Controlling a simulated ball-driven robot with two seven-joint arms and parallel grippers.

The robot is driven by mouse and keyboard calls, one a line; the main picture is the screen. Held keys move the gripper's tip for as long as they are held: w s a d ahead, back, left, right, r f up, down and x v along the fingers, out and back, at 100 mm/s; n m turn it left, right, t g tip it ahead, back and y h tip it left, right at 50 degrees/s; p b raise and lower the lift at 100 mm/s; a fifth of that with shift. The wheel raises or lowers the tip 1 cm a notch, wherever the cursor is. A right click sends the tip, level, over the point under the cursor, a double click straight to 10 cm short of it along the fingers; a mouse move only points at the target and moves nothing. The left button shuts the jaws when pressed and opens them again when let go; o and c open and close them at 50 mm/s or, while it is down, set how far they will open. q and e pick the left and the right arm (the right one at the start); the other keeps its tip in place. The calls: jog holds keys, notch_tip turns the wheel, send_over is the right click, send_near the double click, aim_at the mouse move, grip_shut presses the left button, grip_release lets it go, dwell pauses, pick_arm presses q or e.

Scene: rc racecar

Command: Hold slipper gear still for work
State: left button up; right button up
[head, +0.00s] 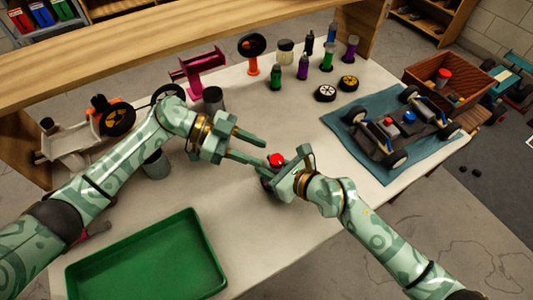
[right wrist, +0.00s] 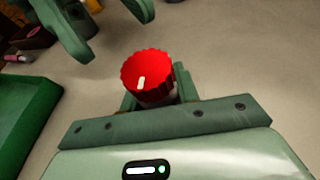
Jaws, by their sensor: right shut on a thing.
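A red ribbed round piece with a white mark on top, which I take to be the slipper gear (head: 276,160), is between the fingers of my right gripper (head: 275,172). In the right wrist view the gear (right wrist: 147,77) stands up between the fingers, its lower part partly hidden by them. My right gripper is shut on it near the middle of the table. My left gripper (head: 263,152) is open and empty just left of the gear, its two fingers apart and pointing towards it. These left fingers also show at the top left of the right wrist view (right wrist: 100,20).
A green tray (head: 150,212) lies at the front left of the table. A car chassis (head: 390,130) stands on a blue mat (head: 350,118) at the right. Bottles (head: 303,67) and loose wheels (head: 325,93) are at the back. Bare table lies between tray and mat.

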aim_at(272, 157)
pick_arm(q)
jog(key=shift+x, duration=1.85)
jog(key=c, duration=0.7)
jog(key=shift+w+m+g+y, duration=0.1)
jog(key=shift+m+g+y, duration=0.05)
jog(key=shift+m+g, duration=0.35)
jog(key=shift+w+m+g+y, duration=0.15)
jog(key=shift+m+g, duration=0.25)
jog(key=shift+g, duration=0.2)
jog(key=m+g, duration=0.1)
jog(key=m+g+y, duration=0.1)
jog(key=m+g, duration=0.1)
jog(key=g, duration=0.1)
jog(key=shift+w+d+f+m+y, duration=0.2)
jog(key=shift+d+m+y, duration=0.1)
jog(key=shift+y, duration=0.1)
jog(key=shift+m, duration=0.3)
jog(key=shift+r+y, duration=0.1)
jog(key=shift+y, duration=0.2)
jog(key=shift+w+g, duration=0.15)
jog(key=shift+g, duration=0.15)
